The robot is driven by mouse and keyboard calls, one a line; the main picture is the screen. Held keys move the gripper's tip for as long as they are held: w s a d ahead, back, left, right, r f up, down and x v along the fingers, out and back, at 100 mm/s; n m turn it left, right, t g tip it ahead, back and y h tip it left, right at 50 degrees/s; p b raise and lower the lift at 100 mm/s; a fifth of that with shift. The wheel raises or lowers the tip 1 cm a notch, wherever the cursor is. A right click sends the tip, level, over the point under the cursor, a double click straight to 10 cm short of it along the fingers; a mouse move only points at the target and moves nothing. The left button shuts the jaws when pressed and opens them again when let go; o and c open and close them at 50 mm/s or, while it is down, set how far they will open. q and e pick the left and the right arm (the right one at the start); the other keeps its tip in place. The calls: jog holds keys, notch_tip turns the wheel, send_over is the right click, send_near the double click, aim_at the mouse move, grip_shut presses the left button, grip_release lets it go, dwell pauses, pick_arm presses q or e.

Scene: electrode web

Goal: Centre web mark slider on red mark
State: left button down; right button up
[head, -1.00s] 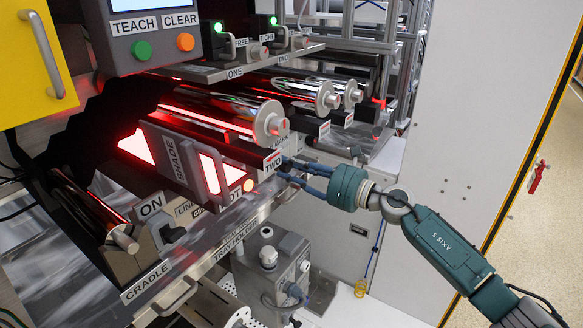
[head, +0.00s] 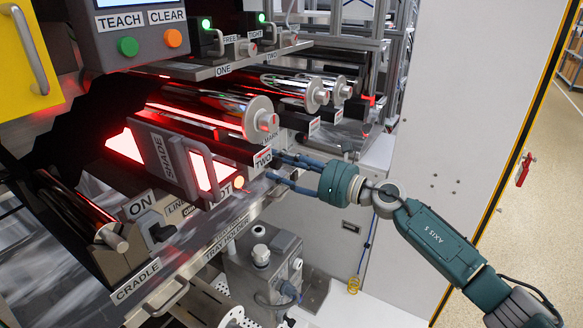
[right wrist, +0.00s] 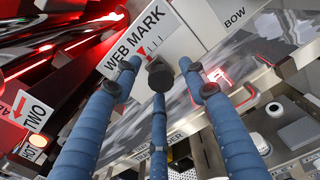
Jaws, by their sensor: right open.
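The web mark plate (right wrist: 165,35) is a white panel lettered WEB MARK in the right wrist view, with small red lines (right wrist: 150,46) on it. A dark round knob (right wrist: 160,77) stands at its lower edge, apparently the slider. My right gripper (head: 273,167) is open at the machine's side, below and right of the TWO label. In the right wrist view its blue fingers (right wrist: 163,84) spread around the knob, with nothing visibly gripped; contact cannot be told. The knob partly hides the plate's edge, so its alignment with the red lines is unclear. My left gripper is out of view.
A shiny web (right wrist: 270,65) with a red-lit patch (right wrist: 220,76) lies right of the plate. The shade (head: 163,155) with its handle, rollers (head: 215,105) and the cradle (head: 120,250) crowd the left. A grey pump-like unit (head: 265,265) stands below my right arm.

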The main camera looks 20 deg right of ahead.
jog(key=v, duration=1.2)
jog(key=shift+w, duration=0.1)
